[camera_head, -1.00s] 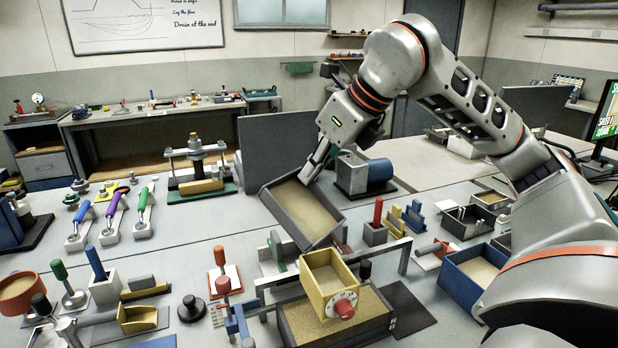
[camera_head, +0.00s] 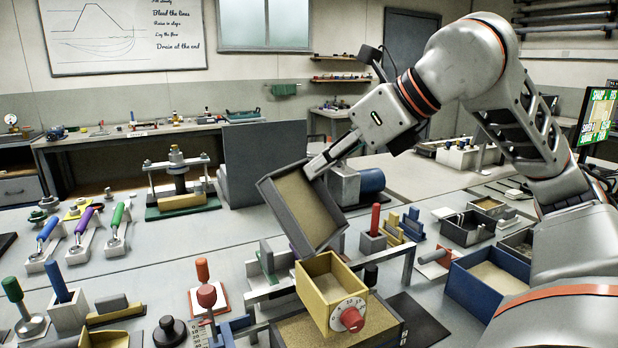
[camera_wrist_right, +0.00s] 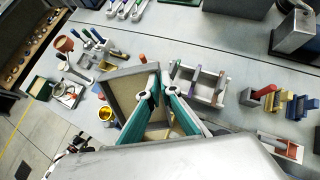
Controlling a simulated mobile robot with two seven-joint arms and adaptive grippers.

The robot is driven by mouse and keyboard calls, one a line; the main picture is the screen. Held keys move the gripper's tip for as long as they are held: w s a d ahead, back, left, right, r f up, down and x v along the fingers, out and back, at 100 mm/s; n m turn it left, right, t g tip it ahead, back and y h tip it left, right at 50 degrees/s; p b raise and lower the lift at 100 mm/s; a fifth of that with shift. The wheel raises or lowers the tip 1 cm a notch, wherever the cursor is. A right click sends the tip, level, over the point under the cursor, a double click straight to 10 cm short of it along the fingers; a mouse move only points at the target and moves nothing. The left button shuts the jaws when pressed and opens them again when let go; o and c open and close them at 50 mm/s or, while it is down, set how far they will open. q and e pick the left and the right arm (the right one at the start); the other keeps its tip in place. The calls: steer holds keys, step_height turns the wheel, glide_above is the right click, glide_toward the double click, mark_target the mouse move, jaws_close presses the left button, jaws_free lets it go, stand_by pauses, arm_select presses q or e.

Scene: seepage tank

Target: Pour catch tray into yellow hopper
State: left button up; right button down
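The catch tray (camera_head: 276,214) is a grey rectangular tray with a sand-coloured layer inside. It is held in the air, tilted, with its lower end just behind and above the yellow hopper (camera_head: 314,292). My right gripper (camera_head: 318,166) is shut on the tray's upper rim; its teal fingers (camera_wrist_right: 160,88) and the tray (camera_wrist_right: 117,103) show in the right wrist view. The hopper is an open yellow box with a red knob and a white dial on its front. Its visible inside is sand-coloured. I see no falling stream. My left gripper is not in view.
The hopper stands over a sand-filled box (camera_head: 375,328) within a grey frame (camera_head: 408,262). A blue bin (camera_head: 462,290) of sand is at the right. A red-handled block (camera_head: 373,238) stands close right of the tray. Clamps and tools crowd the left.

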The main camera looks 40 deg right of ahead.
steer(key=shift+f+b, duration=0.4)
steer(key=shift+f, duration=0.1)
steer(key=shift+s+d+r+t+y+b, duration=0.15)
steer(key=shift+s+t+b, duration=0.4)
steer(key=shift+b, duration=1.4)
steer(key=shift+s+d+r+t+y+b, duration=0.15)
steer(key=shift+s+t+b, duration=0.35)
steer(key=shift+b, duration=1.45)
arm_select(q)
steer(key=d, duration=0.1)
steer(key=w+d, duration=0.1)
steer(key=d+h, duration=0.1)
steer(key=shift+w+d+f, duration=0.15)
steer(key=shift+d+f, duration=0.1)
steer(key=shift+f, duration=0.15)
arm_select(e)
steer(key=shift+a, duration=0.1)
steer(key=shift+r, duration=0.1)
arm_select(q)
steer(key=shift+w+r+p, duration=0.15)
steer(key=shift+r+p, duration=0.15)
arm_select(e)
steer(key=shift+r, duration=0.15)
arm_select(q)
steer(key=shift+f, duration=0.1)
arm_select(e)
steer(key=shift+w+d, duration=0.1)
steer(key=shift+d, duration=0.1)
steer(key=shift+a+r, duration=0.1)
